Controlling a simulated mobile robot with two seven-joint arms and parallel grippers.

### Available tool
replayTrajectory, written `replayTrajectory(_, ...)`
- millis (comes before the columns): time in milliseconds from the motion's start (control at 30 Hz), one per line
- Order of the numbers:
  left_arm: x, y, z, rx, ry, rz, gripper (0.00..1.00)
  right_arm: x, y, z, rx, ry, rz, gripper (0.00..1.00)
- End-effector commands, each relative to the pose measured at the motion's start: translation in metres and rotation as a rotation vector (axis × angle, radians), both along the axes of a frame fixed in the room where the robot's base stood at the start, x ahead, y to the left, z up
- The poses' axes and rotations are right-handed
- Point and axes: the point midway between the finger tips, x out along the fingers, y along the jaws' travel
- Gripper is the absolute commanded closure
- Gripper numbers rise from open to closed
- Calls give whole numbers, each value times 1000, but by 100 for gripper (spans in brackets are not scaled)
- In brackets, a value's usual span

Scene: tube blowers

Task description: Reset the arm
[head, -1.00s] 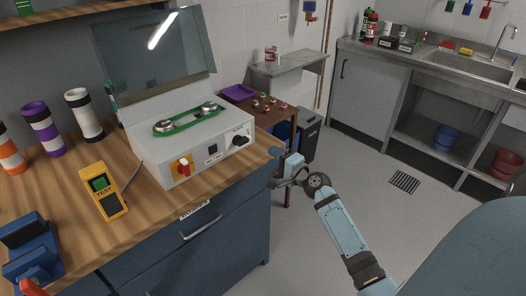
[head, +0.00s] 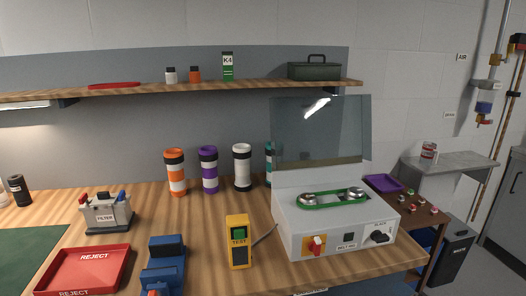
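Neither my left nor my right gripper shows in the head view now, and no part of either arm is visible. The workbench (head: 205,270) fills the lower part of the view. On it stands a white belt machine (head: 290,240) with a green belt (head: 332,199) around two pulleys and its clear lid (head: 322,130) raised. A yellow tester (head: 238,243) stands to its left, with a cable beside it. Orange (head: 176,172), purple (head: 208,170), white (head: 242,167) and teal (head: 269,165) banded tubes stand upright along the back.
A wall shelf (head: 200,89) holds a green toolbox (head: 314,69). A brown side table (head: 422,222) stands at right.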

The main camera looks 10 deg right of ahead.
Motion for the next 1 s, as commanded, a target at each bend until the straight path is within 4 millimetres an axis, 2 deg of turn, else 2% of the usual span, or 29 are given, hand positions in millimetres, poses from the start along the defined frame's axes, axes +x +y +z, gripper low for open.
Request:
replayTrajectory(33, 0, 0, 0, -2, 0, 1, 57, -17, 25, -23, -112, 49, 44, 57)
replayTrajectory(100, 1, -1, 0, -4, -1, 2, 57, -43, 62, -53, -305, 106, 121, 57)
replayTrajectory(200, 1, -2, 1, -7, -1, 5, 57, -84, 110, -87, -563, 158, 239, 57)
replayTrajectory(300, 1, -3, 1, -10, -1, 7, 57, -122, 149, -109, -776, 181, 351, 57)
replayTrajectory(400, 1, -4, 2, -13, 0, 9, 57, -158, 182, -123, -955, 182, 450, 57)
replayTrajectory(567, 1, -5, 2, -14, 0, 10, 57, -213, 228, -134, -1200, 155, 598, 57)
replayTrajectory(600, 1, -5, 9, -14, 0, 9, 57, -221, 235, -128, -1246, 146, 621, 57)
replayTrajectory(633, 2, -5, 22, -11, 2, 8, 57, -217, 231, -113, -1243, 144, 611, 57)
replayTrajectory(1000, -3, 5, 107, 30, -29, -10, 57, -219, 224, -30, -1274, 128, 598, 57)
